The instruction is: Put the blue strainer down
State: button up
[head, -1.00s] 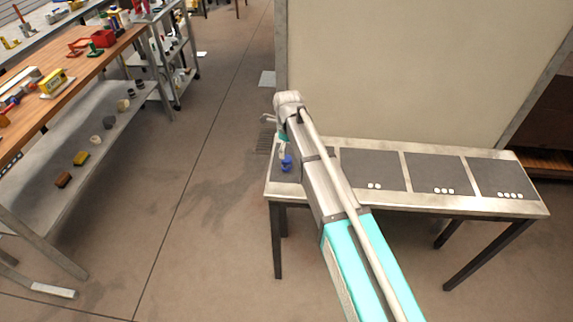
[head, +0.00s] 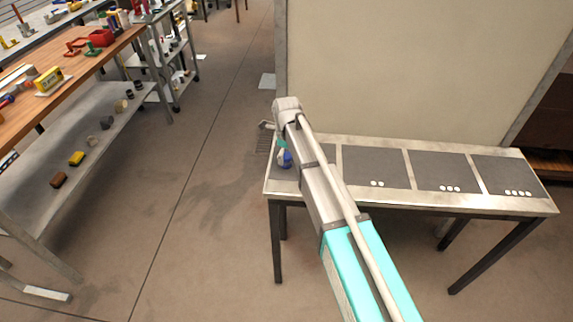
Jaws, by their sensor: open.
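The blue strainer (head: 287,159) is a small blue shape at the left end of the metal table (head: 400,200), over or on the leftmost dark mat. My arm reaches across the table's left part and hides most of that mat. My gripper (head: 283,153) is at the strainer, pointing down, with its jaws open. It partly covers the strainer. At this size I cannot tell whether the fingers still touch it.
Dark mats with white dots (head: 376,170) lie bare along the table to the right. A pale panel (head: 410,65) stands behind the table. A wooden workbench (head: 70,75) with several items, and a lower shelf (head: 85,130), stand at left. Open floor lies between.

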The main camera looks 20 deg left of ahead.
aim_at(287, 155)
jog(key=shift+f, duration=0.2)
dwell(0.5)
grip_shut()
dwell(0.3)
jog(key=shift+r, duration=0.2)
notch_tip(287, 155, up, 3)
jog(key=p, duration=0.3)
jog(key=s+d+r+p, duration=0.7)
jog(key=s+r+p, duration=0.2)
jog(key=s, duration=0.3)
jog(key=shift+d+r+p, duration=0.2)
jog(key=shift+r+p, duration=0.1)
jog(key=shift+p, duration=0.15)
